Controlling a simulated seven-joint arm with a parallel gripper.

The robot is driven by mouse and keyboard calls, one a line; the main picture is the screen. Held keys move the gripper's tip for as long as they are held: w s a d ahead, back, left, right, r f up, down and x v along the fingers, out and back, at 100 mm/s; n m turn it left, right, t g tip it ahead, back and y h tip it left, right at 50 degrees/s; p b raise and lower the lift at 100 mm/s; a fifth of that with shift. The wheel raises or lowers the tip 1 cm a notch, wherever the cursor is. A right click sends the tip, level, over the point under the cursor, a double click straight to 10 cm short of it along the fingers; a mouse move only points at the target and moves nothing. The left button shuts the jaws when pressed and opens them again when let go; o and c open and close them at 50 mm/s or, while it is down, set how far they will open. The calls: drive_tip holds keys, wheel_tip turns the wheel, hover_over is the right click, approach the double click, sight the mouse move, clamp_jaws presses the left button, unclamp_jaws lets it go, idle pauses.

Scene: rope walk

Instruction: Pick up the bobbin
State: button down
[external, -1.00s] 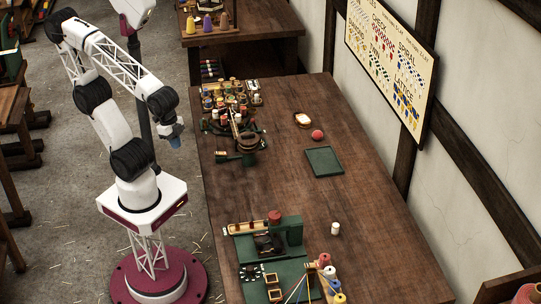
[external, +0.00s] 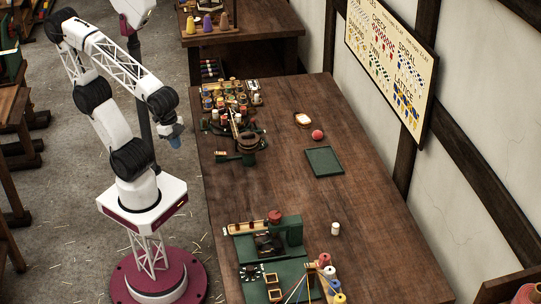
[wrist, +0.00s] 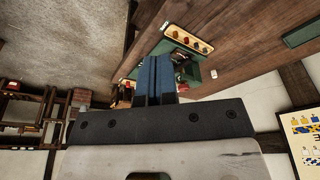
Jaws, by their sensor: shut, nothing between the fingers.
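A small white bobbin-like cylinder (external: 335,228) stands upright alone on the brown table, right of the green machine.
The green machine (external: 290,238) stands at the near end beside several coloured spools (external: 330,272). A crowded spool rack (external: 228,92) and a dark winder (external: 247,143) stand at the far left. A green tray (external: 324,161) and red ball (external: 317,134) lie right; mid-table is clear.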

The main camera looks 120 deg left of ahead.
drive_tip(key=c, duration=0.7)
unclamp_jaws()
drive_tip(key=w+a+f+n+g+h, duration=0.15)
drive_tip(key=w+n, duration=0.25)
drive_tip(key=w, duration=0.7)
drive_tip(key=w+a+f+n+h, duration=0.1)
drive_tip(key=w+a+n+h, duration=0.25)
drive_tip(key=w, duration=0.75)
drive_tip(key=w+a+f+n+g+h, duration=0.15)
drive_tip(key=w+n, duration=0.25)
drive_tip(key=w, duration=0.7)
drive_tip(key=w+a+f+n+t+h, duration=0.2)
drive_tip(key=w+a+f+n, duration=0.2)
drive_tip(key=w+a+f, duration=0.3)
drive_tip(key=w+a+f+n+t+h, duration=0.1)
drive_tip(key=w+a+f+n+t, duration=0.1)
drive_tip(key=w+a+f, duration=0.5)
drive_tip(key=w+a+f+n+t+h, duration=0.2)
drive_tip(key=w+a+f+n, duration=0.3)
drive_tip(key=w, duration=0.5)
drive_tip(key=shift+a+f+n+h, duration=0.2)
drive_tip(key=shift+a+f, duration=0.4)
drive_tip(key=shift+f, duration=0.35)
drive_tip(key=shift+a+f+n+h, duration=0.15)
drive_tip(key=shift+a+f, duration=0.45)
drive_tip(key=shift+f, duration=0.35)
